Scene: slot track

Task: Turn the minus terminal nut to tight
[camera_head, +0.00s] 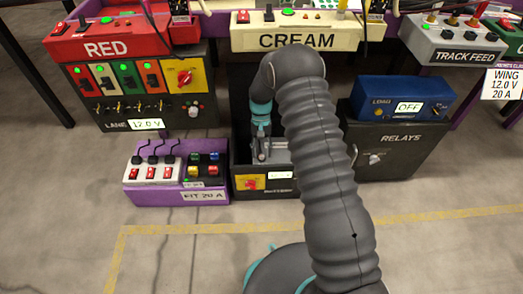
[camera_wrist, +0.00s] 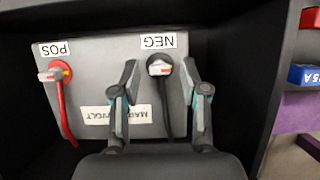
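The minus terminal nut (camera_wrist: 158,68) sits on a black cable end under the upside-down NEG label (camera_wrist: 158,40) in the wrist view. It looks pale with a reddish mark. The grey battery (camera_wrist: 100,70) lies inside a dark box and also shows partly in the head view (camera_head: 279,156). My gripper (camera_wrist: 160,66) is open, with one finger on each side of the nut and visible gaps between. Whether the fingertips are down at the nut's height cannot be told. In the head view my arm hides much of the box.
The POS terminal (camera_wrist: 56,71) with its red cable is to the left in the wrist view. Dark box walls (camera_wrist: 252,80) surround the battery. In the head view, a purple fuse box (camera_head: 160,196) stands left and a black relay box (camera_head: 395,150) right.

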